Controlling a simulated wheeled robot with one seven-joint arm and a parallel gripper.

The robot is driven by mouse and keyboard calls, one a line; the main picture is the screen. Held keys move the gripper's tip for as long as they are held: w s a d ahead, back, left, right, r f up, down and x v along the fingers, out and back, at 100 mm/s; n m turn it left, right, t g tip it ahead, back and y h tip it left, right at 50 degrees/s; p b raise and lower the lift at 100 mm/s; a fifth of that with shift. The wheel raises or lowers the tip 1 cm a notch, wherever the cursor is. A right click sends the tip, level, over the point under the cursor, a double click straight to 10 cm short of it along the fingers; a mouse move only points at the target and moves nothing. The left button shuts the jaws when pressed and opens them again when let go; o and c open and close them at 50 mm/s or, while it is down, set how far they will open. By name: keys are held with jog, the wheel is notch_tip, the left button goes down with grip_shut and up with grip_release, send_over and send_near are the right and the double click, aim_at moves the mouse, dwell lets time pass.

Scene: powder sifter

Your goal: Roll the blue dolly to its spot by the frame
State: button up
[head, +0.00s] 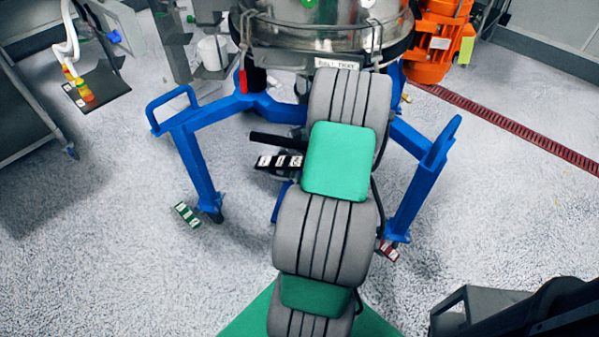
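A blue dolly-like frame (263,106) stands on the floor in the upper middle of the head view, under or around a round steel vessel (300,35). Its left leg (198,172) ends at a dark caster, and its right leg (413,200) reaches down to the floor. A blue loop handle sits on each outer side. My grey arm with green pads covers the middle of the frame.
A green marker (187,214) and a dark red marker (389,250) lie near the frame's legs. A black marker (278,162) shows beside my arm. An orange machine (435,40) stands at upper right, near a red floor drain (510,127).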

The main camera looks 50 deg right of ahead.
grip_shut()
dwell(1.0)
